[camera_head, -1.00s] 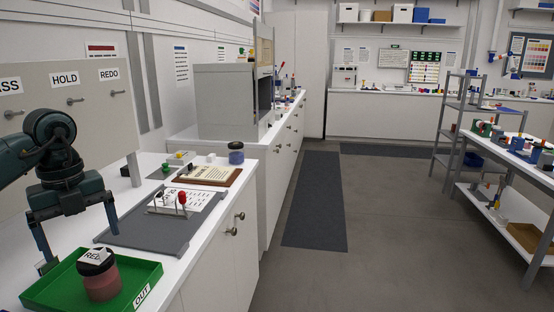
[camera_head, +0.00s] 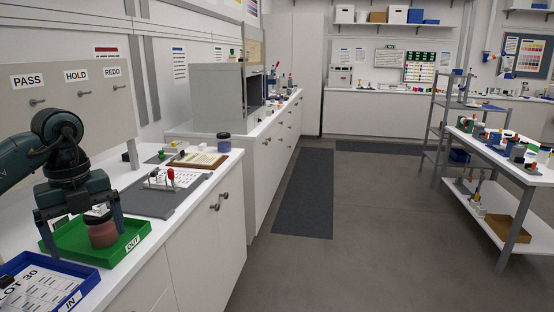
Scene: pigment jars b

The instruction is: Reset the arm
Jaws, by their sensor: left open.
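My left gripper (camera_head: 80,224) hangs over the green OUT tray (camera_head: 134,238) on the white counter at the left, fingers pointing down and spread wide. The gripper holds nothing that I can see. My right gripper is not in view.
A blue IN tray (camera_head: 72,300) with a printed sheet is at the near left. A grey mat (camera_head: 150,203) with small upright items, a brown-framed board (camera_head: 197,160) and a blue jar (camera_head: 224,142) lie farther along. The floor at centre right is clear.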

